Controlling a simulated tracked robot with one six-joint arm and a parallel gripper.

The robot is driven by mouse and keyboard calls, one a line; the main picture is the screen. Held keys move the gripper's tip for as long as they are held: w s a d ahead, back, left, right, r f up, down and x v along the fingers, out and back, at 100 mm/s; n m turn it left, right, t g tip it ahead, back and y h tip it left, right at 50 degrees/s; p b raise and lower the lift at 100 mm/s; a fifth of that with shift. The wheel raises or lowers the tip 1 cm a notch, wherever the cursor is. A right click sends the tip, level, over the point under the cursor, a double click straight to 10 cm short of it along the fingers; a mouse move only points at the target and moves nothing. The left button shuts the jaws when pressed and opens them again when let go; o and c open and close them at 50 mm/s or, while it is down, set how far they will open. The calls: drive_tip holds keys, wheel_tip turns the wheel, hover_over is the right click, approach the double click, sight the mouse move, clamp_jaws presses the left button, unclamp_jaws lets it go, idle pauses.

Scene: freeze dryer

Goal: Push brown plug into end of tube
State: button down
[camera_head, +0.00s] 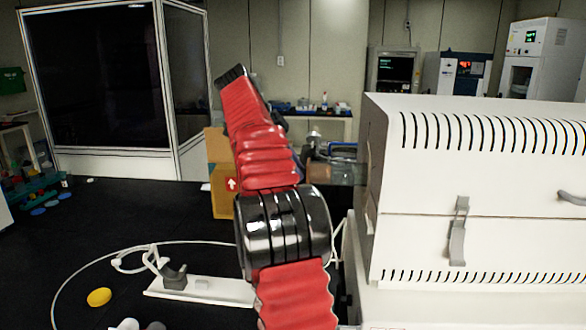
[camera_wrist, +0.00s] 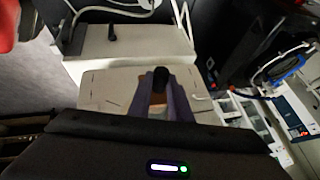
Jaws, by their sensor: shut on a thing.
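In the wrist view my gripper (camera_wrist: 160,90) shows its two bluish-grey fingers close together, shut on a small piece with a dark rounded end (camera_wrist: 161,77). A tan to orange patch shows between the fingers below it. I cannot tell whether this piece is the brown plug. I cannot make out a tube end in either view. In the head view my red arm with its black joint rises through the middle, and the gripper itself is not visible there.
A large white vented cabinet (camera_head: 480,190) fills the right side in the head view. A white base plate with a grey stand (camera_head: 174,277), a cable loop and a yellow disc (camera_head: 99,297) lie on the dark floor at left. A cardboard box (camera_head: 220,190) stands behind my arm.

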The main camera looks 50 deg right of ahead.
drive_tip(key=c, duration=1.6)
unclamp_jaws()
drive_tip(key=shift+o, duration=0.2)
drive_tip(key=shift+r, duration=0.1)
drive_tip(key=v, duration=0.6)
drive_tip(key=shift+w+a+r, duration=0.15)
drive_tip(key=shift+a+r, duration=0.05)
drive_tip(key=shift+r, duration=0.05)
drive_tip(key=shift+a, duration=0.1)
